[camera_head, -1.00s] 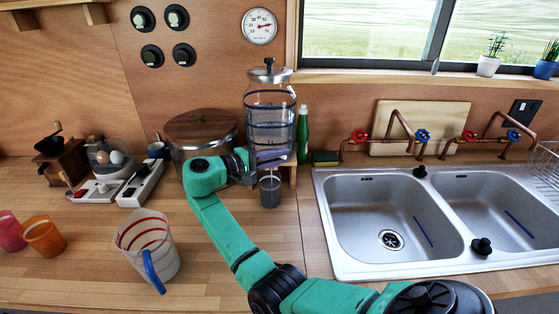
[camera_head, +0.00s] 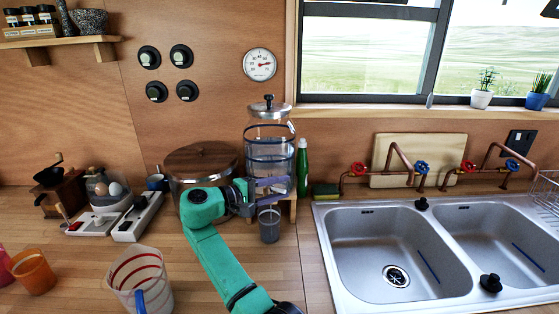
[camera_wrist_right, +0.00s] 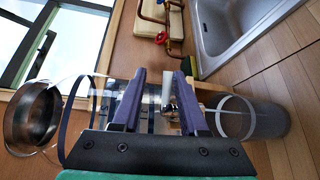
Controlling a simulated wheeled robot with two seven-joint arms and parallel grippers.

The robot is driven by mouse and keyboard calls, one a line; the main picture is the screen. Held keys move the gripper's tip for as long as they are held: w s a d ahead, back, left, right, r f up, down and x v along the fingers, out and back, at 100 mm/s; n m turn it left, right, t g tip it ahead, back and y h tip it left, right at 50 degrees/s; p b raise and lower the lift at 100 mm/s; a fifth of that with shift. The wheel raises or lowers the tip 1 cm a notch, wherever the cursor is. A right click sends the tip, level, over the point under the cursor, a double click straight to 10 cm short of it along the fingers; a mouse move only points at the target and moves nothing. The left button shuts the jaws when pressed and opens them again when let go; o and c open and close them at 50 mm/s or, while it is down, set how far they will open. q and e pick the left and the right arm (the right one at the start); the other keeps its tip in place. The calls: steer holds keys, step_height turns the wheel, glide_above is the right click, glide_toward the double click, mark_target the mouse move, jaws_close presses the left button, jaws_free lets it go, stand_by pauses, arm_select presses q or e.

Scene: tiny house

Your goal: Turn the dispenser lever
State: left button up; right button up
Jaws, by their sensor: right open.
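The dispenser (camera_head: 269,150) is a clear jar with dark blue bands and a metal lid, standing on a small wooden stand against the wall. My right gripper (camera_head: 270,190) is at the front of its lower part, fingers open. In the right wrist view, the gripper (camera_wrist_right: 164,90) has a pale, upright-looking tap part, probably the lever (camera_wrist_right: 167,88), between its fingers. I cannot tell whether either finger touches it. In the head view the gripper hides the lever. A grey cup (camera_head: 269,227) stands just below the gripper. My left gripper is not in view.
A large wood-lidded pot (camera_head: 203,165) stands close left of the dispenser. A green bottle (camera_head: 302,168) and sponge (camera_head: 325,190) are at its right, beside the double sink (camera_head: 393,245). A striped pitcher (camera_head: 140,277) stands on the front counter.

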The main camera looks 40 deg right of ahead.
mark_target(280, 190)
step_height(280, 190, up, 19)
steer(key=shift+d+r+b, duration=0.1)
steer(key=shift+b, duration=0.95)
